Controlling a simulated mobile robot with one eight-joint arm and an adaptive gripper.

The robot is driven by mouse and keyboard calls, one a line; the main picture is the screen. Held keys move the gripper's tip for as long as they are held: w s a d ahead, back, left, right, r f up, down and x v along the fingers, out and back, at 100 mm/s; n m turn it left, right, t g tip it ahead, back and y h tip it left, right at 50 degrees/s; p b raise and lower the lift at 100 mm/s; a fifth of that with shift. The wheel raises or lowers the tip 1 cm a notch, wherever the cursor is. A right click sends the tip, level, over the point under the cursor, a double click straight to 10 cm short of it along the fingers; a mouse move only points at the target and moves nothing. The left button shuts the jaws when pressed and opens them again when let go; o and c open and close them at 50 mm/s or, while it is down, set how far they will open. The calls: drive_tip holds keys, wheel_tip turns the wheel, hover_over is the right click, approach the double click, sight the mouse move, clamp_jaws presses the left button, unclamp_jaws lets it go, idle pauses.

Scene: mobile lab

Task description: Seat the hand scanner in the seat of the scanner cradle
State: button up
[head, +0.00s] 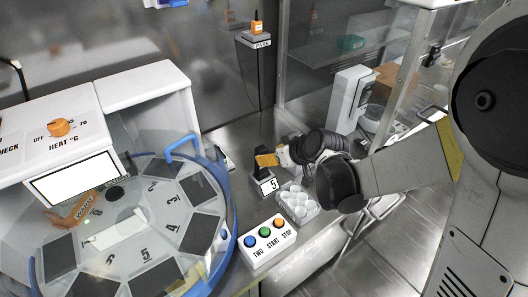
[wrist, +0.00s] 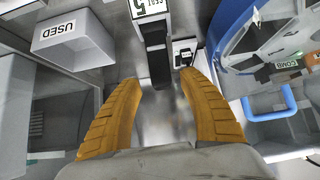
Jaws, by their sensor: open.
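My gripper (head: 267,160) has orange fingers and reaches over the bench beside a black upright thing (head: 262,150) behind a white block marked 5. In the wrist view my gripper (wrist: 160,84) is open, and a dark bar (wrist: 154,52) ends ahead of the gap between the fingertips, apart from both. The fingers hold nothing. A small white and black piece (wrist: 185,52) sits right of the bar; a like piece (head: 223,157) stands by the carousel in the head view. I cannot tell for sure which of these is the hand scanner and which the scanner cradle.
A clear tray of round white cups (head: 298,201) lies right of the block marked 5 (head: 267,184). A three-button box (head: 267,243) is in front. The carousel with its blue handle (head: 183,147) is left. A PARK post (head: 254,65) stands behind. A USED bin (wrist: 74,42) shows in the wrist view.

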drive_tip(key=s+d+r+m+h, duration=0.1)
drive_tip(key=s+d+r+m, duration=0.1)
drive_tip(key=s+d, duration=0.3)
drive_tip(key=s+d+r+m+h, duration=0.2)
drive_tip(key=s+d+r, duration=0.3)
drive_tip(key=s, duration=0.5)
drive_tip(key=s+d+r+m+h+p, duration=0.1)
drive_tip(key=s+d+r, duration=0.3)
drive_tip(key=s, duration=0.4)
drive_tip(key=shift+d+r+m+g+h, duration=0.2)
drive_tip(key=shift+d+m+g+h, duration=0.2)
drive_tip(key=shift+d+m+h, duration=0.4)
